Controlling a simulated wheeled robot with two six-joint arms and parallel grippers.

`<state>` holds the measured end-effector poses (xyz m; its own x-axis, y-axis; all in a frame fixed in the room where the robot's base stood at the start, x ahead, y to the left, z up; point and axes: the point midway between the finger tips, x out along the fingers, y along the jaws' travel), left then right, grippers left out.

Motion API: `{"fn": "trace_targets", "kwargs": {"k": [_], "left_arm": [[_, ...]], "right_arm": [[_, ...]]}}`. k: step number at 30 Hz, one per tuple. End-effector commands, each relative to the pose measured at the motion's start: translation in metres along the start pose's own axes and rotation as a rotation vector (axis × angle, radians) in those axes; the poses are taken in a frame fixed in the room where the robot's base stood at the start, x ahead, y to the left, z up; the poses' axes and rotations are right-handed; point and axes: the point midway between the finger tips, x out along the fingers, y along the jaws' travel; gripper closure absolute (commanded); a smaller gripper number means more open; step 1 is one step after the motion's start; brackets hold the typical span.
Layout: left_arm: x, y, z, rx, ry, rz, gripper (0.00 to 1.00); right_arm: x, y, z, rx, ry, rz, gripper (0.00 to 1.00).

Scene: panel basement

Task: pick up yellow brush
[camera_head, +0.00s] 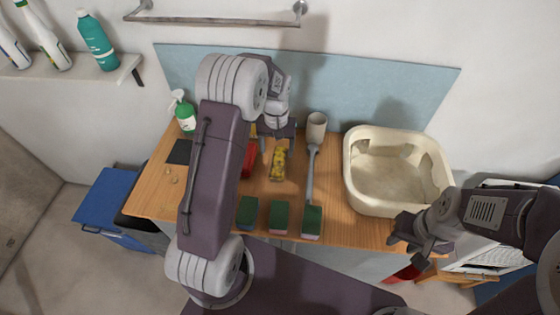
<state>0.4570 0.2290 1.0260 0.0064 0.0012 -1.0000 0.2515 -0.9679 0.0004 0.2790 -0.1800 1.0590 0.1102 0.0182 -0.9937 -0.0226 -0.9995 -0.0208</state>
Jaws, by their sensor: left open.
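A yellow object with dark patches (278,164), which looks like the yellow brush, lies on the wooden counter (330,228) left of a grey long-handled brush (311,165). My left gripper (277,134) is open, over the counter just beyond the yellow object's far end. Its fingers point down, and nothing shows held between them. Whether it touches anything is unclear. My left arm hides part of the counter to the left. My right gripper (410,246) is at the counter's front right edge, below the basin; its jaw opening is unclear.
A cream basin (352,180) stands on the right. Green sponges (279,216) line the front edge. A red item (249,161) lies partly behind my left arm. A green spray bottle (184,112) stands at the back left. A blue panel (340,80) backs the counter.

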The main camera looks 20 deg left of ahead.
Motion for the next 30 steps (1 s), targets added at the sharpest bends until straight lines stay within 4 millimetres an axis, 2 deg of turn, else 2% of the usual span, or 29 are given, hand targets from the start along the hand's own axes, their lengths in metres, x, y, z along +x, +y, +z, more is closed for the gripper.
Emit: {"fn": "trace_targets", "kwargs": {"k": [3,9,13,16,19,24,26,30], "left_arm": [[0.015,0.000,0.001,0.000,-0.004,-0.001,0.27],[0.025,0.001,0.000,0.001,-0.003,0.000,0.27],[0.047,0.005,-0.003,0.001,-0.004,-0.001,0.27],[0.064,0.005,-0.003,0.000,-0.002,0.000,0.27],[0.071,0.005,-0.004,0.000,0.000,0.000,0.27],[0.072,0.005,-0.004,0.000,0.002,0.000,0.27],[0.071,0.005,-0.004,0.000,0.001,0.000,0.41],[0.071,0.005,-0.004,0.001,0.001,0.000,0.80]], "right_arm": [[-0.004,0.000,-0.001,0.000,0.001,0.000,0.64],[-0.008,0.000,-0.001,0.000,0.000,0.000,0.64],[-0.019,0.000,-0.002,0.000,0.001,0.000,0.64],[-0.019,0.000,-0.002,0.000,0.001,0.000,0.64],[-0.020,0.000,-0.002,0.000,0.001,0.000,0.64],[-0.019,0.000,-0.002,0.000,0.000,0.000,0.64],[-0.019,0.000,-0.002,0.000,0.001,0.000,0.64],[-0.019,0.000,-0.002,0.000,0.000,0.000,0.64]]}}
